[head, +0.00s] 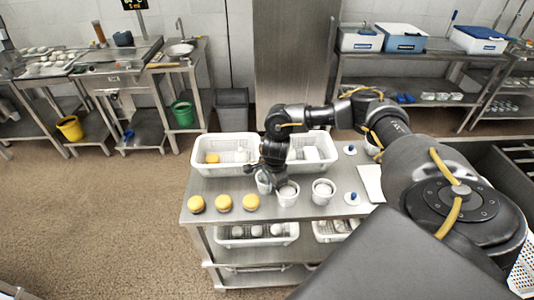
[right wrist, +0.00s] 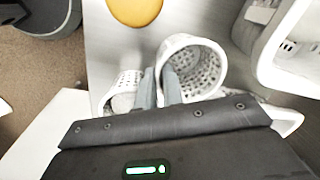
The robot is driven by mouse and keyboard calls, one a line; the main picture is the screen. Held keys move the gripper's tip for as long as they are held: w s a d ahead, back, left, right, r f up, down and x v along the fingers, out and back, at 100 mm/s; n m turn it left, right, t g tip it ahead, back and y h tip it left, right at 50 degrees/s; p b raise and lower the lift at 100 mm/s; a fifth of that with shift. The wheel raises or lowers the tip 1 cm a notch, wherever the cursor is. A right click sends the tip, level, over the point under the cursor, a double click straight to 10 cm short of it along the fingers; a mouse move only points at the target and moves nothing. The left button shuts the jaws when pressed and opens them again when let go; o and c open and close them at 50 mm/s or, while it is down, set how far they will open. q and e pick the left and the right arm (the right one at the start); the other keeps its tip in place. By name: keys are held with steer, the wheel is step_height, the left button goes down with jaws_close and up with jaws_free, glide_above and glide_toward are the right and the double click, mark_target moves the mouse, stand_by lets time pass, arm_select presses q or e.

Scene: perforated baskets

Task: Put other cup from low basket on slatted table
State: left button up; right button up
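My right gripper (head: 270,186) is over the metal table among white perforated cups. In the right wrist view its two fingers (right wrist: 161,88) are close together, with the wall of a white perforated cup (right wrist: 200,62) between them. That cup also shows in the head view (head: 262,182), partly behind the gripper. A second white cup (head: 287,194) stands just beside it, with something pale inside; it looks smaller in the right wrist view (right wrist: 123,90). A third cup (head: 323,192) stands to the right. My left gripper is out of view.
Two white baskets (head: 208,171) stand along the table's back. Several yellow-orange round items (head: 223,203) line the front left. Low white baskets (head: 235,243) sit on the shelf below, one with round pale items. A white board (head: 371,183) and blue-knobbed items (head: 351,198) are at right.

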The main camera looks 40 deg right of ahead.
steer(key=shift+s+f, duration=0.2)
steer(key=shift+s, duration=0.05)
jaws_close()
steer(key=shift+w+r+b, duration=0.15)
steer(key=shift+r+b, duration=0.15)
steer(key=shift+r, duration=0.3)
steer(key=s+r, duration=0.1)
steer(key=r, duration=0.1)
steer(key=s+r, duration=0.2)
steer(key=r, duration=0.1)
steer(key=s+r, duration=0.1)
steer(key=r, duration=0.2)
steer(key=shift+s+a+r+b, duration=0.1)
steer(key=shift+s+a+b, duration=0.2)
steer(key=shift+s+a, duration=0.1)
steer(key=s+a+r, duration=0.1)
steer(key=s+r, duration=0.2)
steer(key=s, duration=0.6)
steer(key=shift+a+r, duration=0.25)
steer(key=shift+a, duration=0.05)
